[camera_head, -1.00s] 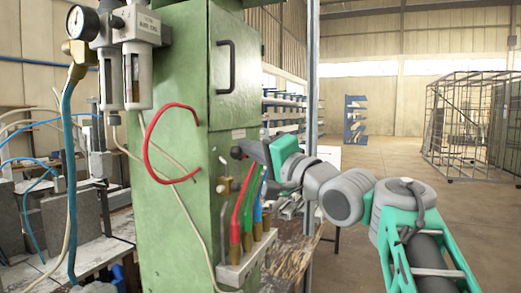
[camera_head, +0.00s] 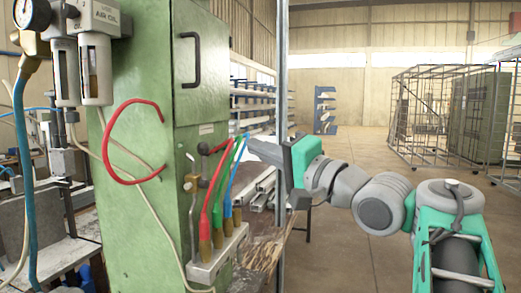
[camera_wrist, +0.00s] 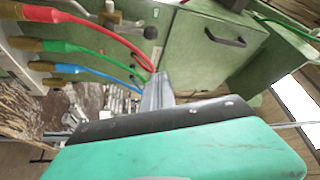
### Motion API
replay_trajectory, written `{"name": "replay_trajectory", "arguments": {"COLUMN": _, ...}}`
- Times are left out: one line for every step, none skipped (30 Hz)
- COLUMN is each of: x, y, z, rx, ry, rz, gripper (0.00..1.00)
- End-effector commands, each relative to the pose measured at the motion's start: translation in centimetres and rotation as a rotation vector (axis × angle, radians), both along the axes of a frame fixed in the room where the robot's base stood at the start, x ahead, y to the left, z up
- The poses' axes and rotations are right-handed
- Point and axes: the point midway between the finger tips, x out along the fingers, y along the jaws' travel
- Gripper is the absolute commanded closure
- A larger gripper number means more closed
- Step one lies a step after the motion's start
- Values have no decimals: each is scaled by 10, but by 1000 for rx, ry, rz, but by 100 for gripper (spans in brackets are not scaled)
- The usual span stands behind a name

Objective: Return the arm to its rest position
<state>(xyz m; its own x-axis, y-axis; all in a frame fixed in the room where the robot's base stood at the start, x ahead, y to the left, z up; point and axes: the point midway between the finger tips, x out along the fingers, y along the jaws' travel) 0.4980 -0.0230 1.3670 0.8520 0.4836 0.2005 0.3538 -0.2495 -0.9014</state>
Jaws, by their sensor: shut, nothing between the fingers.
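My arm (camera_head: 370,205) is green and grey and reaches in from the lower right of the head view, with its elbow bent. My gripper (camera_head: 256,147) points left, level with the coloured hoses on the green cabinet (camera_head: 148,140). In the wrist view my gripper (camera_wrist: 157,90) is shut, with nothing between the fingers. Its green and black housing fills the lower part of that view. The cabinet also shows behind it there (camera_wrist: 205,60). I cannot tell the gap between the fingertips and the cabinet.
Red, green and blue hoses (camera_head: 221,195) rise from a small valve block (camera_head: 218,258) on the cabinet's side. A metal post (camera_head: 282,80) stands behind my gripper. A wire cage (camera_head: 440,110) is at the back right. Open floor (camera_head: 365,155) lies between.

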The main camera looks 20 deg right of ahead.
Motion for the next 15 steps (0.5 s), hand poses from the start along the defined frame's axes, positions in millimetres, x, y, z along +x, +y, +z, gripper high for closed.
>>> {"name": "replay_trajectory", "arguments": {"x": 0, "y": 0, "z": 0, "rx": 0, "ry": 0, "rz": 0, "gripper": 100}}
{"name": "replay_trajectory", "arguments": {"x": 0, "y": 0, "z": 0, "rx": 0, "ry": 0, "rz": 0, "gripper": 100}}
{"name": "replay_trajectory", "arguments": {"x": 0, "y": 0, "z": 0, "rx": 0, "ry": 0, "rz": 0, "gripper": 100}}
{"name": "replay_trajectory", "arguments": {"x": 1, "y": 0, "z": 0, "rx": -1, "ry": 1, "rz": -2, "gripper": 100}}
{"name": "replay_trajectory", "arguments": {"x": 2, "y": 0, "z": -1, "rx": -6, "ry": 3, "rz": -5, "gripper": 100}}
{"name": "replay_trajectory", "arguments": {"x": 5, "y": 2, "z": -5, "rx": -23, "ry": 13, "rz": -16, "gripper": 100}}
{"name": "replay_trajectory", "arguments": {"x": 10, "y": 3, "z": -10, "rx": -45, "ry": 24, "rz": -31, "gripper": 100}}
{"name": "replay_trajectory", "arguments": {"x": 16, "y": 5, "z": -18, "rx": -78, "ry": 42, "rz": -51, "gripper": 100}}
{"name": "replay_trajectory", "arguments": {"x": 26, "y": 8, "z": -35, "rx": -137, "ry": 79, "rz": -82, "gripper": 100}}
{"name": "replay_trajectory", "arguments": {"x": 33, "y": 11, "z": -52, "rx": -194, "ry": 116, "rz": -108, "gripper": 100}}
{"name": "replay_trajectory", "arguments": {"x": 39, "y": 15, "z": -73, "rx": -263, "ry": 161, "rz": -133, "gripper": 100}}
{"name": "replay_trajectory", "arguments": {"x": 44, "y": 20, "z": -105, "rx": -365, "ry": 231, "rz": -155, "gripper": 100}}
{"name": "replay_trajectory", "arguments": {"x": 44, "y": 24, "z": -132, "rx": -445, "ry": 287, "rz": -162, "gripper": 100}}
{"name": "replay_trajectory", "arguments": {"x": 40, "y": 27, "z": -158, "rx": -528, "ry": 344, "rz": -163, "gripper": 100}}
{"name": "replay_trajectory", "arguments": {"x": 32, "y": 31, "z": -193, "rx": -636, "ry": 421, "rz": -152, "gripper": 100}}
